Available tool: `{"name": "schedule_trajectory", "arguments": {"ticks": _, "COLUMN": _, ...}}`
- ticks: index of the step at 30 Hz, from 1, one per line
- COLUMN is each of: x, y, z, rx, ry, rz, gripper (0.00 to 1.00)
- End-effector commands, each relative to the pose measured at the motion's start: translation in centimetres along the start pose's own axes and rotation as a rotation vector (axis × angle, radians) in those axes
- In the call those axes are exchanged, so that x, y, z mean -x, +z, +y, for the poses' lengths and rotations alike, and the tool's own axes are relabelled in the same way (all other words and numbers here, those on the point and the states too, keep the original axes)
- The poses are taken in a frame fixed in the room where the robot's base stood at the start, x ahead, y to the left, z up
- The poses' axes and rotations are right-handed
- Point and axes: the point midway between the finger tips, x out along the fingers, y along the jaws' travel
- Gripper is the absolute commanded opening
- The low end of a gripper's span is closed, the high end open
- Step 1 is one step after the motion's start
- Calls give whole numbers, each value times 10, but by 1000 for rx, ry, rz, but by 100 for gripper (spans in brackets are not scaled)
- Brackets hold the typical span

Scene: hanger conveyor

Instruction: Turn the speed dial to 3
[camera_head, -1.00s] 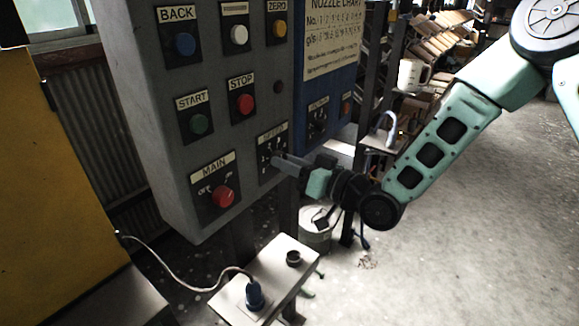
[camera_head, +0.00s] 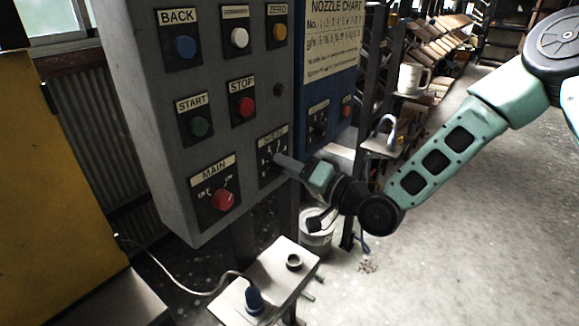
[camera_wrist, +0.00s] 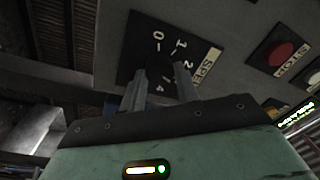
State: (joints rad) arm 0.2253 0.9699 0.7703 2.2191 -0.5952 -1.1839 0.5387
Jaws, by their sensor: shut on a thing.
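The speed dial plate (camera_head: 273,155) is a black square with a white label, low on the right of the grey control box. My gripper (camera_head: 283,162) reaches it from the right. In the wrist view my gripper (camera_wrist: 160,88) has its two fingers on either side of the dark dial knob (camera_wrist: 160,68), shut on it. The mark 3 and the knob's pointer cannot be made out.
The grey box also carries the red main switch (camera_head: 223,199), the red stop button (camera_head: 243,107) and the green start button (camera_head: 199,127). A blue panel (camera_head: 328,90) stands to the right. A small table (camera_head: 275,265) with a plugged cable is below.

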Motion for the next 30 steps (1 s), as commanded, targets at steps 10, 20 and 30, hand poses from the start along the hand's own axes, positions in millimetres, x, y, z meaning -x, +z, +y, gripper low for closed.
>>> {"name": "schedule_trajectory", "arguments": {"ticks": 10, "x": 1, "y": 0, "z": 1, "rx": -9, "ry": 3, "rz": -1, "gripper": 8}}
{"name": "schedule_trajectory", "arguments": {"ticks": 20, "x": 0, "y": 0, "z": 1, "rx": -8, "ry": 2, "rz": 0, "gripper": 53}}
{"name": "schedule_trajectory", "arguments": {"ticks": 30, "x": 19, "y": 0, "z": 2, "rx": -6, "ry": 3, "rz": 2, "gripper": 53}}
